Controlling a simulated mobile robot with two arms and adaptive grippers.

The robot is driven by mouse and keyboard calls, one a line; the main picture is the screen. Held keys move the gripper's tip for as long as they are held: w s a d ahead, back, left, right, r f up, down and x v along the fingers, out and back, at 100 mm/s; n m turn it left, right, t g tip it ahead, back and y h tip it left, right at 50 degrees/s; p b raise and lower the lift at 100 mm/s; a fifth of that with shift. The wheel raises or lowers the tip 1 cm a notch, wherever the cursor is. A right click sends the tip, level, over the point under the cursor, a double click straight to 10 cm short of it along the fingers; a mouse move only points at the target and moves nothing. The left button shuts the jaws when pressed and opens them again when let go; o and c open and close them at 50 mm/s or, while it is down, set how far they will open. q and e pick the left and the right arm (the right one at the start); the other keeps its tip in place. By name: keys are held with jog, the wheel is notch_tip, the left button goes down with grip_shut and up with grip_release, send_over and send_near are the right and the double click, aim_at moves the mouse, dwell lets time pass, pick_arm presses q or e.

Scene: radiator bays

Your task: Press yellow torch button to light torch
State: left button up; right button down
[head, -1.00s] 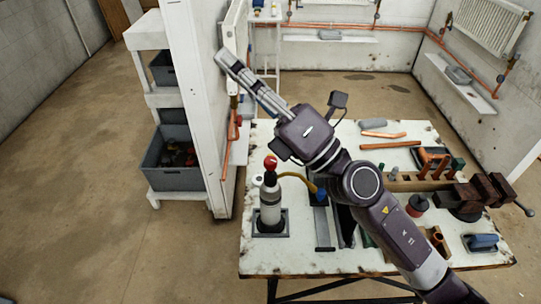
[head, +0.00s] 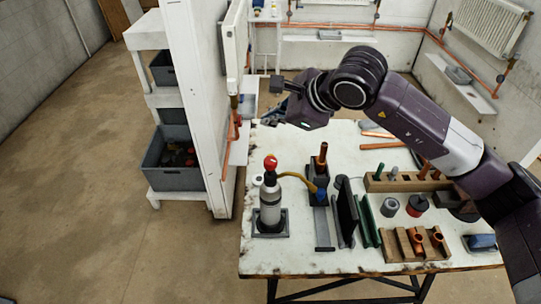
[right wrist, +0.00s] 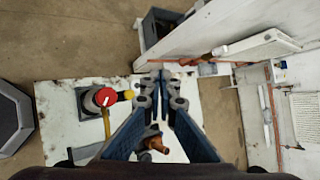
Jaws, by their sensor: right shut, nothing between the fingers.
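The torch (head: 270,207), a grey-white bottle with a red top knob, stands upright in a square holder at the left of the workbench. A yellow hose (head: 297,178) runs from it to a blue part beside an upright copper pipe. In the right wrist view, a small yellow part (right wrist: 127,95) shows beside the red knob (right wrist: 104,97); whether it is the button I cannot tell. My right gripper (right wrist: 162,80) is shut and empty. In the head view its fingers (head: 271,118) are partly hidden behind the wrist, above the bench's back left, apart from the torch. No flame shows.
The workbench (head: 340,262) holds wooden blocks, a red-topped can (head: 417,205) and copper pipes on its right. A white wall panel (head: 200,110) with a radiator stands close to its left edge. A crate (head: 172,160) sits on shelves beyond it.

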jog(key=shift+w+d, duration=0.15)
jog(key=shift+d, duration=0.1)
jog(key=shift+f, duration=0.15)
notch_tip(320, 180, down, 8)
jog(key=b, duration=0.3)
jog(key=shift+f+b, duration=0.35)
jog(key=shift+b, duration=0.25)
jog(key=shift+r, duration=0.1)
dwell(1.1)
